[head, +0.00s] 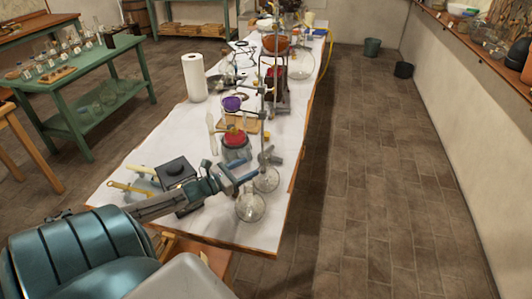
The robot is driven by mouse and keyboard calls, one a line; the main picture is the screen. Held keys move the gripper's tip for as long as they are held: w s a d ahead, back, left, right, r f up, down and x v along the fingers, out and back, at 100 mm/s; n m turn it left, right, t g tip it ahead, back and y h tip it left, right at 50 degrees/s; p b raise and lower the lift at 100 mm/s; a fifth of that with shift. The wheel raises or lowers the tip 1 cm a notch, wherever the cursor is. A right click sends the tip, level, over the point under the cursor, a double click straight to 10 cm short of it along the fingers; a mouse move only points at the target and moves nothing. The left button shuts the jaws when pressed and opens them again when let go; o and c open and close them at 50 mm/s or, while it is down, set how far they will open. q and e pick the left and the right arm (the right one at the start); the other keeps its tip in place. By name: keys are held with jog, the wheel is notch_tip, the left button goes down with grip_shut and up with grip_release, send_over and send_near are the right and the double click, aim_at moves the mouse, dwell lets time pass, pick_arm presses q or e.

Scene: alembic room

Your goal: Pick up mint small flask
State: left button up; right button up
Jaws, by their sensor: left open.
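A clear, round-bellied flask (250,208) stands near the front right corner of the long white-covered table. A second clear round flask (267,180) stands just behind it, by the table's right edge. Both are glass with little colour, so I cannot tell which is the mint small flask. My left gripper (246,180) is open over the front of the table, just behind and left of the nearer flask and close to the second one. I see nothing held in it. My right gripper is not in view.
A dark box (175,170) and yellow-handled tools lie left of my left gripper. A red flask (236,140), a stand rod and other glassware crowd the table behind. A paper roll (194,77) stands farther back.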

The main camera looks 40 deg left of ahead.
aim_at(269, 156)
pick_arm(q)
jog(key=w+b, duration=0.1)
jog(key=w, duration=0.1)
jog(key=w+d, duration=0.1)
jog(key=shift+w+f+b, duration=0.1)
jog(key=shift+w+b, duration=0.3)
jog(key=shift+w, duration=0.75)
jog(key=shift+w+d+r, duration=0.1)
jog(key=shift+w+r, duration=0.1)
jog(key=shift+w+d+r, duration=0.1)
jog(key=shift+w+d, duration=0.05)
jog(key=shift+w, duration=0.5)
jog(key=shift+w+d+r+p, duration=0.1)
jog(key=shift+w+d+p, duration=0.05)
jog(key=shift+w+p, duration=0.45)
jog(key=shift+w+d+r+p, duration=0.1)
jog(key=shift+w+p, duration=0.25)
jog(key=shift+w, duration=0.3)
jog(key=shift+w+d+f, duration=0.1)
jog(key=shift+w+f, duration=0.15)
jog(key=shift+w, duration=0.25)
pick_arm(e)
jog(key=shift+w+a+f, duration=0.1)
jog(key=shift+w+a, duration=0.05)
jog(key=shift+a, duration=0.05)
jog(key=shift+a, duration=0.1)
